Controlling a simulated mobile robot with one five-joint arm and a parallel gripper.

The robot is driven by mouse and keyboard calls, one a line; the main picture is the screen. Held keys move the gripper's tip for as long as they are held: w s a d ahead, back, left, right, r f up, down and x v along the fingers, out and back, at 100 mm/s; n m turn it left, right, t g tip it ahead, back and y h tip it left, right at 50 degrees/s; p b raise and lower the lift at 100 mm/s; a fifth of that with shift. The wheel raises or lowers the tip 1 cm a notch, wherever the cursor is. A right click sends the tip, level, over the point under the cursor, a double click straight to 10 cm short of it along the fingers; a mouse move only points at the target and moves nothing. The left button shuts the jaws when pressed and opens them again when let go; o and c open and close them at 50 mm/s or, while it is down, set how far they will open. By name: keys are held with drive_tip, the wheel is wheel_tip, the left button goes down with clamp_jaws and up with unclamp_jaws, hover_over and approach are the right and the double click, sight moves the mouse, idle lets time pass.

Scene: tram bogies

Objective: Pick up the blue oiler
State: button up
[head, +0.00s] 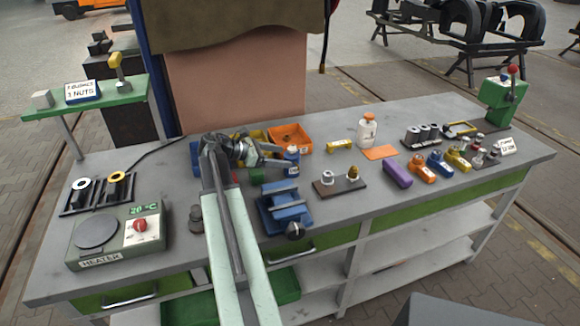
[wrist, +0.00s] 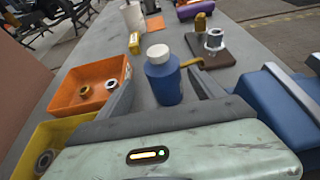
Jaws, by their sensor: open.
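The blue oiler, an upright blue bottle with a white cap, stands on the grey bench in the wrist view (wrist: 163,82). In the head view (head: 292,155) it is small and partly hidden by my gripper. My gripper (head: 277,155) is open. In the wrist view (wrist: 160,86) one finger is on each side of the oiler, and the bottle's lower part stands between them. I cannot tell whether either finger touches it.
An orange bin (head: 290,136) and a yellow bin (wrist: 35,145) are close to the left in the wrist view. A blue vise (head: 285,208) is close on the other side. A brown board (head: 338,184) with fittings lies beyond.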

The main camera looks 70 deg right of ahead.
sight(292, 158)
drive_tip(key=b+x, duration=0.1)
drive_tip(key=x, duration=0.4)
drive_tip(key=shift+s+a+b, duration=0.1)
drive_tip(key=shift+a+b, duration=0.15)
drive_tip(key=shift+b, duration=0.05)
drive_tip(key=shift+r, duration=0.15)
drive_tip(key=c, duration=1.6)
drive_tip(key=shift+r, duration=0.1)
wheel_tip(292, 158, up, 10)
drive_tip(key=p, duration=1)
